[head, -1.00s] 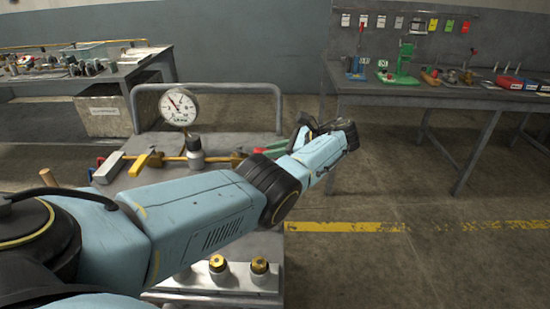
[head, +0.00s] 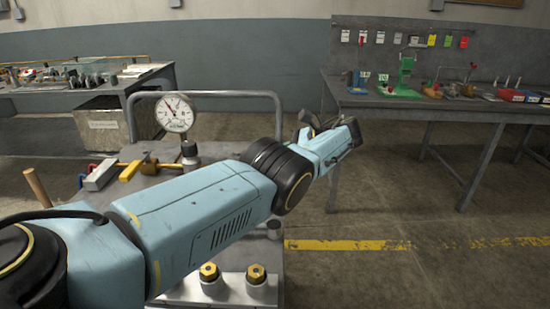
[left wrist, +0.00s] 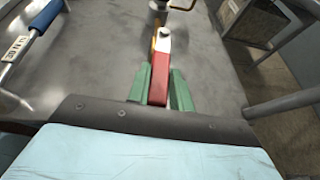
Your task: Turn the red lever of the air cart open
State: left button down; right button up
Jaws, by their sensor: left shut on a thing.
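The red lever (left wrist: 159,72) shows in the left wrist view, running from a pale hub at the top down between green finger pads. My left gripper (left wrist: 160,84) is shut on the red lever. In the head view my left arm reaches across the air cart (head: 210,94), and its forearm hides the lever and fingertips. The cart's grey deck (left wrist: 95,65) lies below the lever in the wrist view. A round pressure gauge (head: 175,112) stands on the cart. My right gripper is not in view.
A blue-handled part (left wrist: 45,15) with a white tag lies left of my gripper. Brass-topped fittings (head: 256,273) are at the front. A workbench (head: 440,101) stands right, beyond open floor.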

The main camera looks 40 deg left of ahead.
pick_arm(q)
jog(key=shift+a, duration=0.1)
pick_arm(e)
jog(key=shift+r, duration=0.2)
pick_arm(q)
jog(key=c, duration=1.2)
grip_release()
jog(key=shift+c, duration=0.2)
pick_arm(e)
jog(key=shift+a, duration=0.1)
